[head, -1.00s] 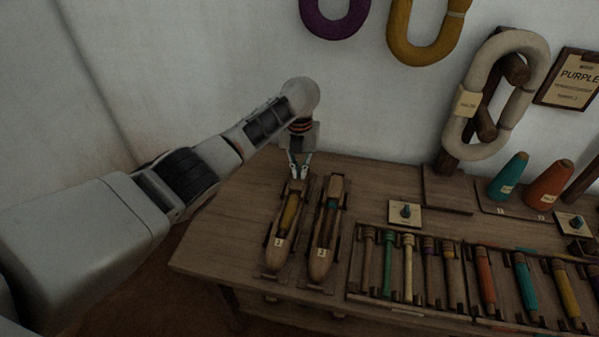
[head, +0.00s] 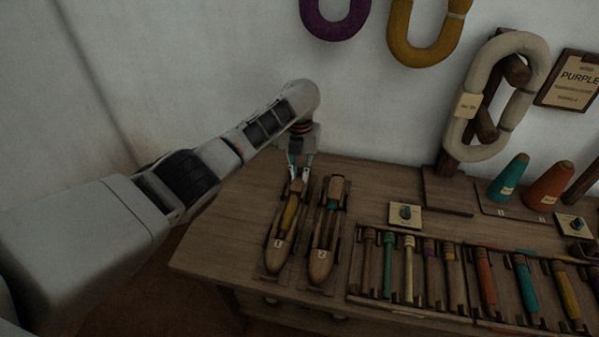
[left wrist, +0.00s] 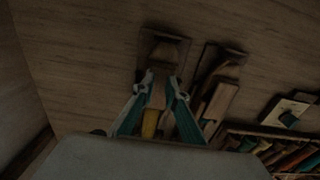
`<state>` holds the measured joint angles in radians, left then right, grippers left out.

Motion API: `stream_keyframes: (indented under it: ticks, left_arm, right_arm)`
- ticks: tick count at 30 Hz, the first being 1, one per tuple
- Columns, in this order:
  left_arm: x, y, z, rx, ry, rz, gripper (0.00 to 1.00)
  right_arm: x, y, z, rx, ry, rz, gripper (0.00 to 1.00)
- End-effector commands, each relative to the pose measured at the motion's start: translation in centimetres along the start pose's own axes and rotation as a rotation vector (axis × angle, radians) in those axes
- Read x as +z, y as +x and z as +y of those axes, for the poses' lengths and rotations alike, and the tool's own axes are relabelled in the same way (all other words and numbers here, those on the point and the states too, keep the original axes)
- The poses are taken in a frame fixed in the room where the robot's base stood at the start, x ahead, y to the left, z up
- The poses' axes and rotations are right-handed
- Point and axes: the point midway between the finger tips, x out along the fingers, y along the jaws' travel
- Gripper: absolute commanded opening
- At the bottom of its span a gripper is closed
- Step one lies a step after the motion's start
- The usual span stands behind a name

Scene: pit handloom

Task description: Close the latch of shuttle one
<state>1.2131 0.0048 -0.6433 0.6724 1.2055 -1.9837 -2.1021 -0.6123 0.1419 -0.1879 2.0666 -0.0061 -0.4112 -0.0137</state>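Two wooden boat-shaped shuttles lie side by side on the table in the head view. The left shuttle (head: 278,252) has a yellow bobbin in its slot; the right shuttle (head: 321,262) has a teal one. Their number tags are too blurred to read surely. My left gripper (head: 299,180) points down at the far end of the left shuttle. In the left wrist view its fingertips (left wrist: 163,82) are apart, one on each side of that end, with wood (left wrist: 158,95) showing between them. Whether they touch it is unclear, and the latch is not clearly seen. My right gripper is out of view.
A rack of coloured bobbins (head: 408,265) stands right of the shuttles. Teal (head: 509,176) and orange (head: 549,186) cones stand farther right. The table (head: 232,220) left of the shuttles is bare.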

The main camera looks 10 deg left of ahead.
Motion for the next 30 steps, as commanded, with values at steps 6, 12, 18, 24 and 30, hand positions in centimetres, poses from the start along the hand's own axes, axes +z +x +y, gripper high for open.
stream_keyframes:
  ticks: [6,12,18,24,30]
  left_arm:
    - [0.1,-1.8,-0.1,-0.003,0.001,-0.003,0.13]
    - [0.1,-5.9,-0.1,-0.003,0.001,-0.005,0.13]
    - [0.1,-9.6,0.0,-0.001,0.001,-0.004,0.13]
    - [0.0,-11.6,0.0,0.0,0.0,0.0,0.13]
    - [0.0,-12.0,0.0,0.0,0.0,0.0,0.13]
  right_arm:
    - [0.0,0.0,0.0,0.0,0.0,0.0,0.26]
    - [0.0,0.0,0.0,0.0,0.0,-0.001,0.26]
    - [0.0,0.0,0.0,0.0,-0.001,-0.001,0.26]
    - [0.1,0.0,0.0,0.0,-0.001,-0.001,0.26]
    - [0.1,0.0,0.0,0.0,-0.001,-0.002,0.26]
